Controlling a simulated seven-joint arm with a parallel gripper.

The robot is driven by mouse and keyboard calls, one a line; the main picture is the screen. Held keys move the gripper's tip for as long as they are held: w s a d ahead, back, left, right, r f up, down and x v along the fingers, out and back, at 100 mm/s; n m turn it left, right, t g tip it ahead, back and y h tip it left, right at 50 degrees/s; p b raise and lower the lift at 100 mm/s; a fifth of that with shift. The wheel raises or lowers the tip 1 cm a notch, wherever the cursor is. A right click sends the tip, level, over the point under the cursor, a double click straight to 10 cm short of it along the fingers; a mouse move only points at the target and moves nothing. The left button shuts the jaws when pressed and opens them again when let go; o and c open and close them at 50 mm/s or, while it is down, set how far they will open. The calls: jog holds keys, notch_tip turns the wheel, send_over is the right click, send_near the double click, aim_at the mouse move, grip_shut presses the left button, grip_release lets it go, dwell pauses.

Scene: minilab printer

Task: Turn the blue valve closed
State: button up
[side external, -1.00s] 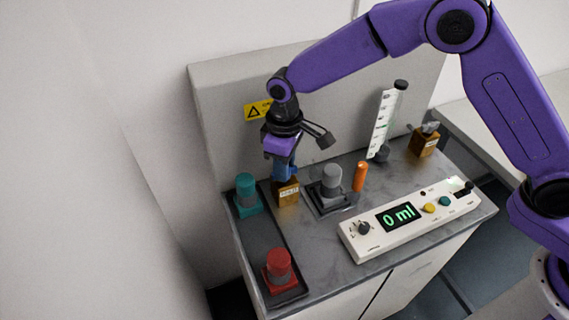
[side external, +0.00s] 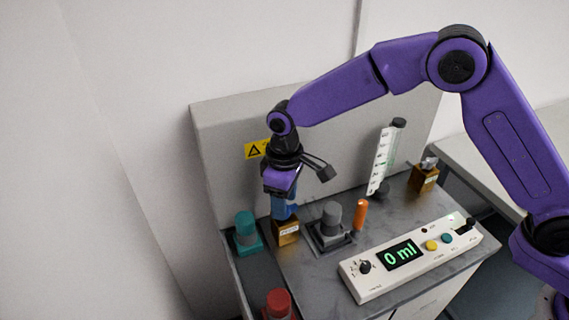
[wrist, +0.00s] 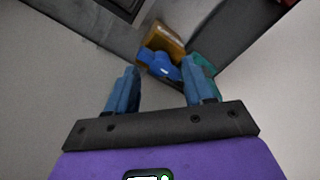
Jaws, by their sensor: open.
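The blue valve handle (wrist: 166,67) sits on a brass-coloured block (wrist: 163,40) in the wrist view. The block also shows in the side view (side external: 286,233), with a white label, at the back left of the bench. My gripper (wrist: 160,66) is open, one blue finger on each side of the handle in the picture. I cannot tell whether either finger touches it. In the side view my gripper (side external: 285,213) points down right above the block. There the blue fingers and the blue handle blend together, so the handle is hard to make out.
A teal knob (side external: 246,229) stands close left of the block and a grey knob (side external: 330,220) close right. A red knob (side external: 279,303) is at the front left. An orange cylinder (side external: 361,214), a graduated tube (side external: 381,160) and a panel reading 0 ml (side external: 402,255) are farther right.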

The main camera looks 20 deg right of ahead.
notch_tip(320, 180, up, 16)
dwell(0.4)
dwell(0.4)
jog(key=s+d+f+n, duration=0.1)
jog(key=s+d+f, duration=0.1)
jog(key=s+d, duration=1.2)
jog(key=s+d+f+n, duration=0.2)
jog(key=s+d+f, duration=0.1)
jog(key=s+d, duration=1.1)
jog(key=shift+s+d+f, duration=0.25)
jog(key=shift+s+f, duration=0.1)
jog(key=shift+s, duration=0.5)
